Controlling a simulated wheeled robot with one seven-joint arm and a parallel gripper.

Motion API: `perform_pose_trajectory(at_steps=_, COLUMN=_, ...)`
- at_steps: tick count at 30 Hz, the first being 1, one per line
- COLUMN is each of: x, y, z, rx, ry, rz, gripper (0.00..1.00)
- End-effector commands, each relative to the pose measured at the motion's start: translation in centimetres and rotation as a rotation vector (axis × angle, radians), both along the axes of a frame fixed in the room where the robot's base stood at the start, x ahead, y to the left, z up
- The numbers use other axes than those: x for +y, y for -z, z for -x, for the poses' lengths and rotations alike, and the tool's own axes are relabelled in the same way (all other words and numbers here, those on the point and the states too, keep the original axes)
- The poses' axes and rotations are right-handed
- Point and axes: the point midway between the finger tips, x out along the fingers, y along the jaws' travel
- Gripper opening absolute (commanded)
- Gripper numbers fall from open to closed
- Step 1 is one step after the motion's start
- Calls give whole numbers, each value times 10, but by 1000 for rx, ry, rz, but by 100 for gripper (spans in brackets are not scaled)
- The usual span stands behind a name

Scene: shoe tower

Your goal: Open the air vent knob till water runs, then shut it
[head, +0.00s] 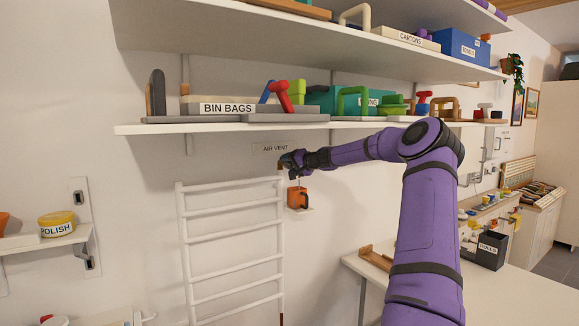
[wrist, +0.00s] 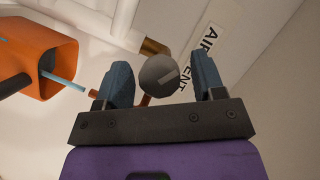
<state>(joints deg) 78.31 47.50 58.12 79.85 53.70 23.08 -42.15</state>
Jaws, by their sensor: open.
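The air vent knob (wrist: 159,74) is a round grey disc with a pale slot mark, beside a brass fitting (wrist: 153,48) on the white towel radiator (head: 232,240). My gripper (wrist: 163,82) is open, with one blue finger on each side of the knob. A gap shows between the knob and each finger. A thin light-blue stream (wrist: 64,81) runs from a small copper-coloured spout (wrist: 94,94) towards the orange cup (wrist: 45,55). The cup also shows in the head view (head: 297,199), just below my gripper (head: 283,165), which hides the knob there.
An "AIR VENT" label (head: 274,148) is on the wall above the radiator's top corner. A loaded shelf (head: 220,128) runs just above my gripper. A white bench (head: 500,299) stands at the lower right, and a small shelf with a polish tin (head: 56,224) is at the left.

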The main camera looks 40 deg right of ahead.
Motion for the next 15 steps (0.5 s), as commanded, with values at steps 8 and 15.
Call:
perform_pose_trajectory(at_steps=8, x=0, y=0, z=0, rx=0, ry=0, rz=0, gripper=58)
perform_pose_trajectory(at_steps=15, x=0, y=0, z=0, rx=0, ry=0, rz=-1, gripper=14)
